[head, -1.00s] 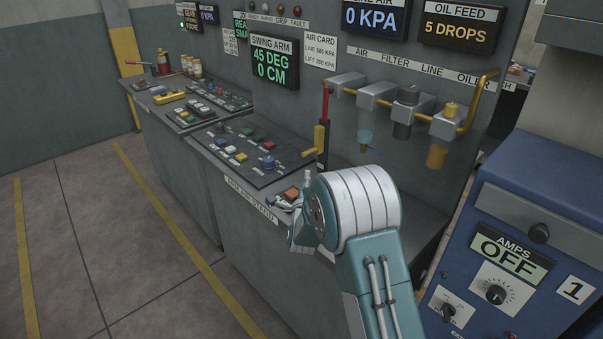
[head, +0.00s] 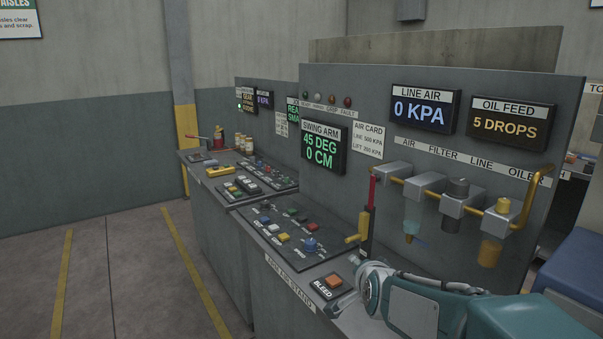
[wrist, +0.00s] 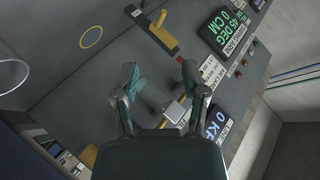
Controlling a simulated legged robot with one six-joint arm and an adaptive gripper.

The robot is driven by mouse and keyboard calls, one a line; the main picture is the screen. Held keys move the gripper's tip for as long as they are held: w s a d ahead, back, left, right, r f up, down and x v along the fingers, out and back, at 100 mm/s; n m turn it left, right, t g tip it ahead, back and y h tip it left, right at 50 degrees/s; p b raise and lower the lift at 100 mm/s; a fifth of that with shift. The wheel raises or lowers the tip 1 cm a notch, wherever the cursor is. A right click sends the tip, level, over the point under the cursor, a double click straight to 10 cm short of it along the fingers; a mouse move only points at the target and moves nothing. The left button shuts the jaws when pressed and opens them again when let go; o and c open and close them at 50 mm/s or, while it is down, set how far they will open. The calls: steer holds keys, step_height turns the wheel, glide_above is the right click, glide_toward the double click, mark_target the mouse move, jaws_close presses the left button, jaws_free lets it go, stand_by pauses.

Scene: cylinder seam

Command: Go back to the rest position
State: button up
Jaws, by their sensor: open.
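My gripper (wrist: 158,88) is open and empty in the wrist view, its two fingers apart with the grey stand panel beyond them. In the head view my arm reaches in from the lower right, low over the stand's front edge. It is beside the orange BLEED button (head: 334,280), and the fingers there are too small to judge. The yellow-handled lever (head: 358,232) with a red upright stands behind the arm; a yellow handle also shows in the wrist view (wrist: 163,33).
The panel carries a SWING ARM display (head: 322,147) at 45 DEG, 0 CM, a LINE AIR display (head: 423,109) at 0 KPA and a row of air fittings (head: 463,197). A blue cabinet (head: 575,265) stands at right. Floor with yellow lines (head: 195,265) is clear at left.

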steer(key=s+d+n+g, duration=0.1)
steer(key=s+n+g, duration=0.2)
steer(key=s, duration=1.1)
steer(key=s+d+f+n+g, duration=0.1)
steer(key=s+n+g, duration=0.3)
steer(key=s, duration=1.1)
steer(key=d+n, duration=0.1)
steer(key=n, duration=0.1)
steer(key=shift+n, duration=0.4)
